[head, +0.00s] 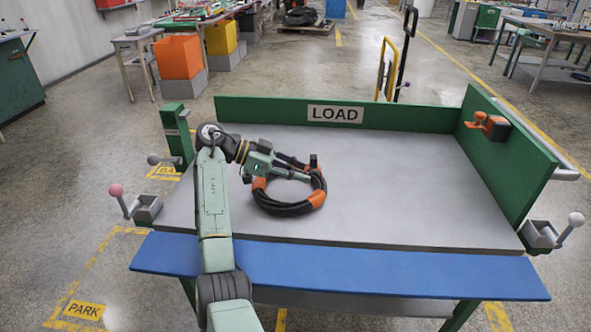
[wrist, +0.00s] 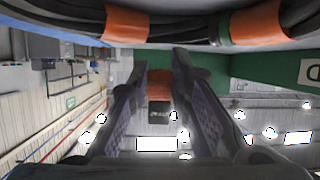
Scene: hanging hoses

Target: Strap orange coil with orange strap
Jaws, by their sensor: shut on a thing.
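The orange coil is a ring of black hose with orange bands (head: 285,208), lying flat on the grey table top. It crosses the top of the wrist view (wrist: 195,30), close to my fingers. My gripper (head: 305,163) is over the coil's far side, pointing right. Its fingers (wrist: 160,80) are closed on a small orange piece with a black block (wrist: 159,114), which appears to be the orange strap. The black block stands up at the fingertips in the head view. I cannot tell whether the strap touches the hose.
A low green back board carries a LOAD sign (head: 335,114). A green side board (head: 510,150) on the right bears an orange fixture (head: 488,125). A green post (head: 177,135) stands at the left. The table's middle and right (head: 410,190) are clear. A blue strip (head: 400,273) runs along the front.

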